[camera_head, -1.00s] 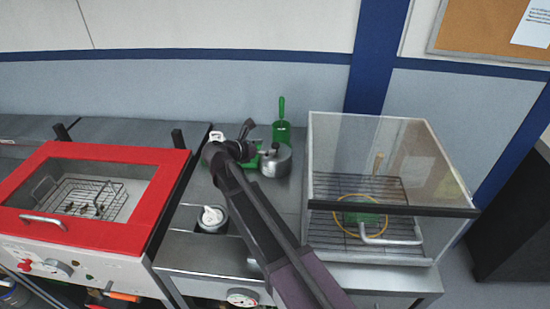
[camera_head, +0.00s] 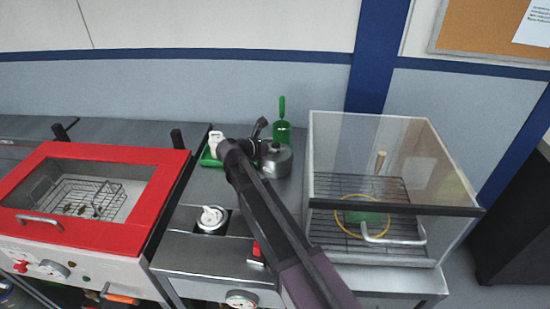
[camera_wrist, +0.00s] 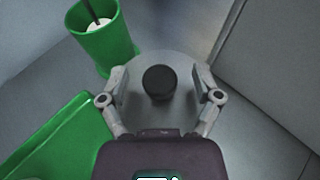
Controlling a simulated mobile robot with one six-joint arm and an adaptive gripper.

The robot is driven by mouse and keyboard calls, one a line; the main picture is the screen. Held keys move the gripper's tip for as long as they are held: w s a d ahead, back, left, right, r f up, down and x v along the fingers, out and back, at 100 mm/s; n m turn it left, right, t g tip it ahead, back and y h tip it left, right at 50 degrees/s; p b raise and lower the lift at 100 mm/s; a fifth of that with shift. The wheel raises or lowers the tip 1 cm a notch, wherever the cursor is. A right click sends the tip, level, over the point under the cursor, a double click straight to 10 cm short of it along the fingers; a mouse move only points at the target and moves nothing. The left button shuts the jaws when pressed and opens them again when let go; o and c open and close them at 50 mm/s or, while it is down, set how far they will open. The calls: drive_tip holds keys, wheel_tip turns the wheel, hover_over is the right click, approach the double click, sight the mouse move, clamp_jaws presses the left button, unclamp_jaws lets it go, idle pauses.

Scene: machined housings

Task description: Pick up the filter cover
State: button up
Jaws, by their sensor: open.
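The filter cover appears to be the round grey metal piece with a black knob, seen in the wrist view (camera_wrist: 160,112) and on the counter in the head view (camera_head: 280,163). My gripper (camera_wrist: 162,86) is open, with one finger on each side of the black knob (camera_wrist: 159,82), over the grey disc. I cannot tell its exact height above the cover or whether the fingers touch it. In the head view my arm reaches to just left of the cover, and the fingers are hard to make out there.
A green cup (camera_wrist: 107,42) stands close behind the cover, and a green tray (camera_wrist: 62,142) lies to its left. A glass-fronted case (camera_head: 380,165) stands at right, a red-framed box (camera_head: 95,235) at left. A white-topped round fitting (camera_head: 211,218) sits nearer the front.

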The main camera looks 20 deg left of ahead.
clamp_jaws()
drive_tip(key=shift+r, duration=0.1)
idle(0.3)
wheel_tip(320, 180, up, 3)
drive_tip(key=p, duration=0.3)
drive_tip(key=shift+r+p, duration=0.2)
drive_tip(key=shift+p, duration=0.1)
drive_tip(key=s+d+r+p, duration=0.1)
drive_tip(key=s+d, duration=0.3)
drive_tip(key=s, duration=1.1)
drive_tip(key=shift+s+d+r, duration=0.15)
drive_tip(key=shift+s+r, duration=0.05)
drive_tip(key=shift+s, duration=0.05)
drive_tip(key=shift+r+p, duration=0.1)
drive_tip(key=shift+p, duration=0.2)
